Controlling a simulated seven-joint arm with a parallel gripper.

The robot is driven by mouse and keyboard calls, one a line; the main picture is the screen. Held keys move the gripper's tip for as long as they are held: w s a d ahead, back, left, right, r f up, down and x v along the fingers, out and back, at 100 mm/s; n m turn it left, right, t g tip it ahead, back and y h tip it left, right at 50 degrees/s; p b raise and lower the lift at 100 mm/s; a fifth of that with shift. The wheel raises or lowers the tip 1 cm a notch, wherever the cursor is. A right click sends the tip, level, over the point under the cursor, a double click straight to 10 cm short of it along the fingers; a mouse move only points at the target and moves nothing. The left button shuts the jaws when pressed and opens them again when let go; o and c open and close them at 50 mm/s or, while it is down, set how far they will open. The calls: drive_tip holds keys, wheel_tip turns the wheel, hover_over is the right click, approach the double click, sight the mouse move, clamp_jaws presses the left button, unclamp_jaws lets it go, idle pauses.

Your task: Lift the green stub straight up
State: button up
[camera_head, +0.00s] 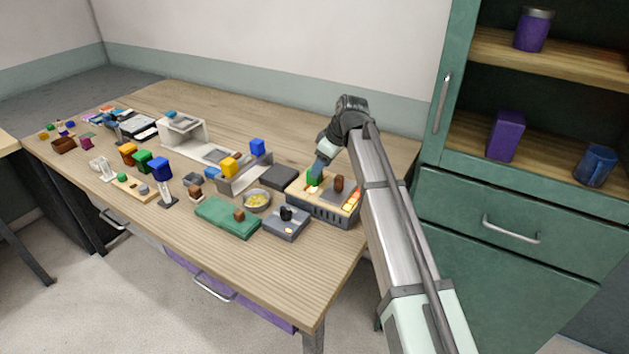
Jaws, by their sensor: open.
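The green stub (313,178) is a small green block-like piece at the back left of the grey tray (324,213) near the right end of the table. My gripper (317,168) points down right at the stub's top, with its jaws open. The view is too small to tell whether the fingers are around the stub or just above it. The gripper hides part of the stub's upper end.
The tray also holds a brown piece (339,183) and orange pieces (351,202). A dark flat box (279,177), a blue block (257,147) and a grey box with a black knob (286,222) stand close by. A green cabinet (520,210) is at the right.

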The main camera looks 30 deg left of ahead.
drive_tip(key=shift+a+x, duration=0.15)
drive_tip(key=shift+x, duration=1.3)
drive_tip(key=shift+a+x, duration=0.1)
drive_tip(key=shift+x, duration=1.3)
drive_tip(key=shift+r, duration=0.1)
drive_tip(key=c, duration=0.8)
drive_tip(key=shift+r, duration=0.1)
wheel_tip(320, 180, up, 18)
drive_tip(key=shift+f, duration=0.1)
